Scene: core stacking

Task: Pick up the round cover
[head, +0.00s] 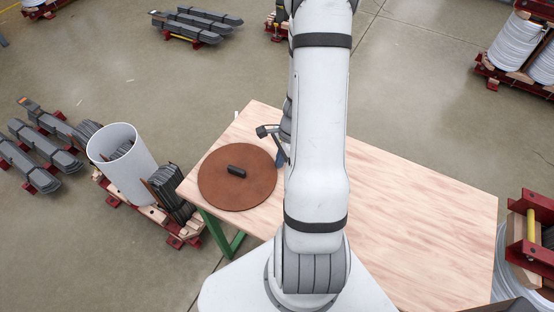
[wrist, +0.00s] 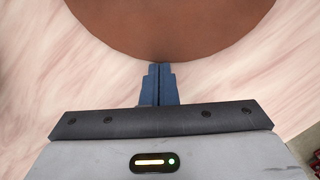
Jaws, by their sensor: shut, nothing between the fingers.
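The round cover (head: 232,192) is a flat brown disc with a short black handle (head: 237,171) on its middle. It lies flat on the wooden table, near the table's left corner. In the wrist view the cover (wrist: 170,25) fills the top of the picture, and its handle is out of that view. My gripper (wrist: 159,70) is shut and empty, with its blue fingertips at the near edge of the cover. I cannot tell whether they touch it. In the head view my arm hides most of the gripper, just right of the cover.
The wooden table (head: 420,220) is bare right of my arm. Left of the table, a white cylinder (head: 128,165) and dark stacked plates (head: 170,193) stand on a red and wood stand. More dark parts lie on the floor. Wire coils (head: 512,50) and a red frame stand at the right.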

